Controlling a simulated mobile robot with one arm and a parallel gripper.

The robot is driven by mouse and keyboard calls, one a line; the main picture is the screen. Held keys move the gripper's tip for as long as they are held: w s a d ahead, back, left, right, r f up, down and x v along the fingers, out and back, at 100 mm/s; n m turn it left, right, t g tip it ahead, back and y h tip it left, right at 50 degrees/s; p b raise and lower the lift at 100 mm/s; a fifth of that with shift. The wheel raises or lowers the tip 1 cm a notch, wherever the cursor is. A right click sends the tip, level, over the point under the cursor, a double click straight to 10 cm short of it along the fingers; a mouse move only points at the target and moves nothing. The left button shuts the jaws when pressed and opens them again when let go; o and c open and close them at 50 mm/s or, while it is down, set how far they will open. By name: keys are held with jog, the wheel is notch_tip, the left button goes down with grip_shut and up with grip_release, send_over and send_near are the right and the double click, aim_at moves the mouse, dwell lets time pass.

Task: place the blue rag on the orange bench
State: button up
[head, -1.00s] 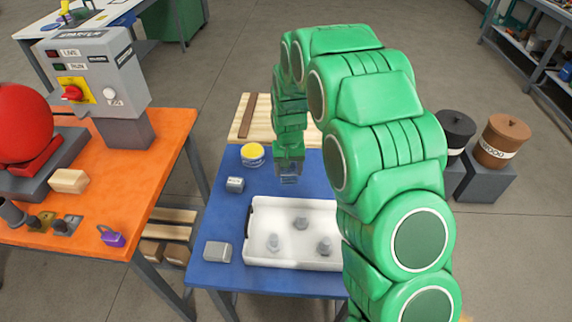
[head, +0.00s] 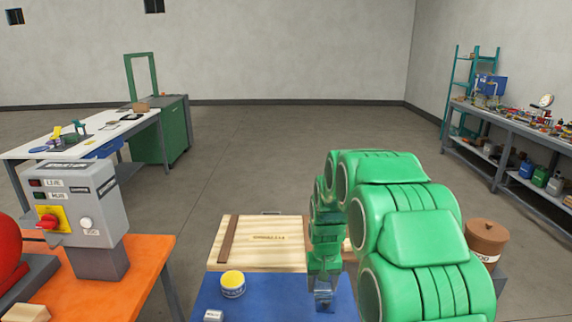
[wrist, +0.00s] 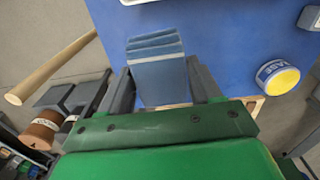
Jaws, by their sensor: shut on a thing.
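The blue rag (wrist: 157,72), a folded layered block, is between the two grey fingers of my gripper (wrist: 161,80) in the wrist view. My gripper is shut on it. In the head view my gripper (head: 324,298) points down over the right part of the blue table (head: 272,300), where the rag is hard to make out. The orange bench (head: 143,270) stands at the left, apart from my gripper, and only its far part shows.
A grey starter box (head: 75,205) and a red round thing (head: 8,250) occupy the orange bench. A yellow-lidded tin (head: 232,285) stands on the blue table between that bench and my gripper. A wooden pallet (head: 262,255) lies behind. The bench's far right corner looks clear.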

jog(key=d+r, duration=0.1)
jog(key=d, duration=0.3)
jog(key=s+a+f, duration=0.5)
jog(key=s+a, duration=0.5)
jog(key=s, duration=0.2)
send_over(292, 317)
jog(key=s, duration=0.3)
jog(key=shift+w+d+f, duration=0.1)
jog(key=shift+f, duration=2.2)
jog(key=shift+w+f, duration=0.1)
jog(key=shift+f, duration=2.2)
jog(key=shift+w+f, duration=0.15)
jog(key=shift+f, duration=1.6)
jog(key=shift+f, duration=0.1)
jog(key=o, duration=1)
jog(key=shift+o, duration=0.2)
